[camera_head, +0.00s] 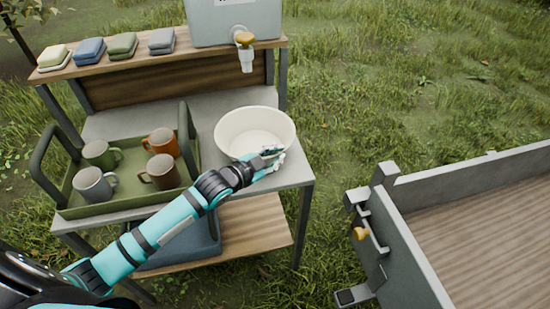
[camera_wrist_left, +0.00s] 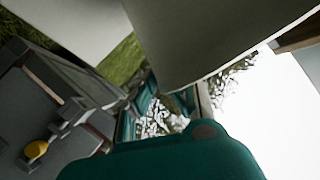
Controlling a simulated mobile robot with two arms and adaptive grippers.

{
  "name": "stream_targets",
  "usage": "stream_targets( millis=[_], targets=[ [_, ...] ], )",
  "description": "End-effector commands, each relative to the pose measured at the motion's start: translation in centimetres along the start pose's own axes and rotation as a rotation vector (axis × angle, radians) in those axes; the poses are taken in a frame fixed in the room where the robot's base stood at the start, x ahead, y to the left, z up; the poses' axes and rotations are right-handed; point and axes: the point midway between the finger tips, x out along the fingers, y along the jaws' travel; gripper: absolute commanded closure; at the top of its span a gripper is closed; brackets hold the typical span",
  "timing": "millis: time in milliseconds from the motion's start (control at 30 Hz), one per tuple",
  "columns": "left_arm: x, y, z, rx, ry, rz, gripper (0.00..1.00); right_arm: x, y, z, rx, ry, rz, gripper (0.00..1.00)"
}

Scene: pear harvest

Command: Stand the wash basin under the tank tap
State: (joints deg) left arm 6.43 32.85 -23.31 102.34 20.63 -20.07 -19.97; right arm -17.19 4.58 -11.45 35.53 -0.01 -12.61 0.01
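A cream wash basin (camera_head: 231,141) stands upright on the grey worktop near its right end, in front of the raised shelf. The grey tank (camera_head: 215,25) stands on that shelf, and its tap (camera_head: 246,55) has an orange handle and a pale spout overhanging the worktop behind the basin. My left gripper (camera_head: 270,160) is at the basin's near right rim; its fingers are small and partly merge with the rim. In the left wrist view the basin's pale wall (camera_wrist_left: 205,35) fills the upper middle, close to the fingers, and hides part of them. My right gripper is out of view.
A green tray (camera_head: 125,205) with several mugs stands left of the basin. Folded cloths (camera_head: 122,45) lie on the shelf. A blue-grey bin (camera_head: 180,245) sits on the lower shelf. A grey-walled cart (camera_head: 410,245) stands right, with grass between.

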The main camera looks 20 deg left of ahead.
Motion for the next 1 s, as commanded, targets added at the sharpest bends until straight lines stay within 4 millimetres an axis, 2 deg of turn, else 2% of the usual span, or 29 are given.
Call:
stream_targets(
  millis=[133, 500, 533, 700, 1000],
  targets=[
    [0.4, 0.6, 1.1, 0.002, 0.004, -0.003, 1.00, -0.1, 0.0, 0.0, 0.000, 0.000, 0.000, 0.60],
    [0.5, 0.9, 1.4, 0.003, 0.004, -0.003, 1.00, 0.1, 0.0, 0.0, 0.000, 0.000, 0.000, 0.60],
    [0.5, 1.0, 1.5, 0.001, 0.001, -0.001, 0.93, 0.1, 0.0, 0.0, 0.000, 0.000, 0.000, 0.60],
    [0.5, 1.0, 1.5, 0.000, 0.001, -0.001, 0.71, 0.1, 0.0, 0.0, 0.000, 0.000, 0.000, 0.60],
    [0.4, 0.8, 1.2, 0.000, 0.001, -0.001, 0.71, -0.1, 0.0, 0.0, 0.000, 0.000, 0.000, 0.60]
  ],
)
